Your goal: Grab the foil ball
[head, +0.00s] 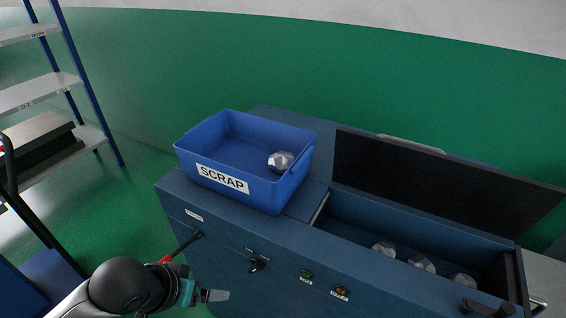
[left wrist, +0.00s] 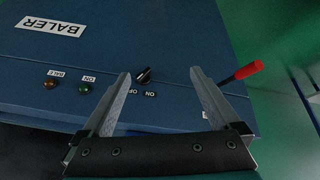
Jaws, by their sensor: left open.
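One silver, faceted foil ball (head: 280,161) lies inside the blue bin (head: 229,199) labelled SCRAP, near its right wall. Three more foil balls (head: 383,249) (head: 421,265) (head: 462,282) lie in the open chamber of the blue baler (head: 215,237), partly hidden by its front wall. My left gripper (head: 222,295) is low in front of the baler, well below and apart from the bin. In the left wrist view its jaws (left wrist: 160,75) are open and empty, facing the baler's front panel. My right gripper is not seen.
The baler's dark lid (head: 440,180) stands raised behind the chamber. A red-tipped lever (left wrist: 248,70) juts from the baler front near my left gripper. A black rotary knob (left wrist: 143,76) and buttons are on the panel. A shelf rack (head: 40,95) stands at left.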

